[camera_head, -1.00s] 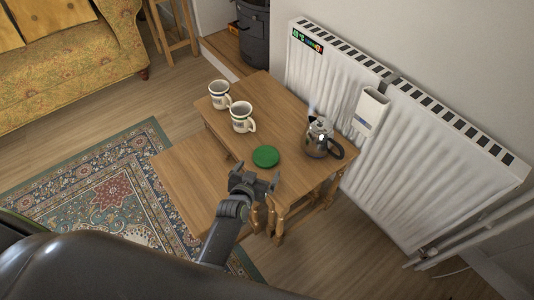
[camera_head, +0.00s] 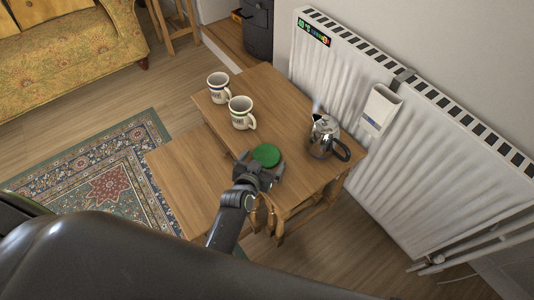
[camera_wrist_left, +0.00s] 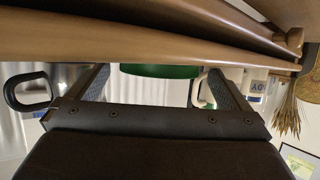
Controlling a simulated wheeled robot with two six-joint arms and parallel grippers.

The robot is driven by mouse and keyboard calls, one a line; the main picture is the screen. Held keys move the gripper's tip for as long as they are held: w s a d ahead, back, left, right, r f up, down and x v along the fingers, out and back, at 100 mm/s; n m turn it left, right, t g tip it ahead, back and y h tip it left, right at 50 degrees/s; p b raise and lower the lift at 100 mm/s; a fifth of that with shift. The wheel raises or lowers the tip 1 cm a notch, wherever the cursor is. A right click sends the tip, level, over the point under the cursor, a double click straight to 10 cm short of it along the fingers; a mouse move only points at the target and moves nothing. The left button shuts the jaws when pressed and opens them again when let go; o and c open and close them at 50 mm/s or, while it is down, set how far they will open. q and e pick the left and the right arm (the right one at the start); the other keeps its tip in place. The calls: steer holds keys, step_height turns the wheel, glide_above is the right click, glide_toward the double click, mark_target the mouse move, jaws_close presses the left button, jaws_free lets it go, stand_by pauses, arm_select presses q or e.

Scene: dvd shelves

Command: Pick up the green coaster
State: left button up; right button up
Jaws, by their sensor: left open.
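The green coaster (camera_head: 266,154) is a round disc lying near the front edge of the wooden table (camera_head: 285,110). My left gripper (camera_head: 262,165) is at that edge, open, with its fingertips on either side of the coaster's near part. In the left wrist view the coaster (camera_wrist_left: 160,71) shows edge-on between the two spread fingers (camera_wrist_left: 160,88), just beyond the tabletop edge. I cannot tell whether the fingers touch it. My right gripper is not in view.
Two white patterned mugs (camera_head: 241,113) stand left of the coaster. A steel kettle (camera_head: 325,137) stands to its right. A lower wooden table (camera_head: 190,175) sits in front on the left. A white radiator (camera_head: 420,140) is behind the tables.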

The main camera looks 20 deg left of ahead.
mark_target(262, 154)
arm_select(q)
steer(key=shift+s, duration=0.1)
steer(key=shift+c, duration=0.3)
steer(key=c, duration=0.9)
steer(key=shift+r, duration=0.1)
steer(key=shift+r, duration=0.1)
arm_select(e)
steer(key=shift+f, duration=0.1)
arm_select(q)
step_height(262, 154, up, 4)
steer(key=p, duration=0.4)
steer(key=shift+r+p, duration=0.1)
steer(key=shift+p, duration=0.25)
step_height(262, 154, up, 3)
steer(key=p, duration=0.3)
steer(key=shift+r, duration=0.2)
steer(key=shift+r+p, duration=0.55)
steer(key=shift+p, duration=0.25)
steer(key=shift+r+p, duration=0.5)
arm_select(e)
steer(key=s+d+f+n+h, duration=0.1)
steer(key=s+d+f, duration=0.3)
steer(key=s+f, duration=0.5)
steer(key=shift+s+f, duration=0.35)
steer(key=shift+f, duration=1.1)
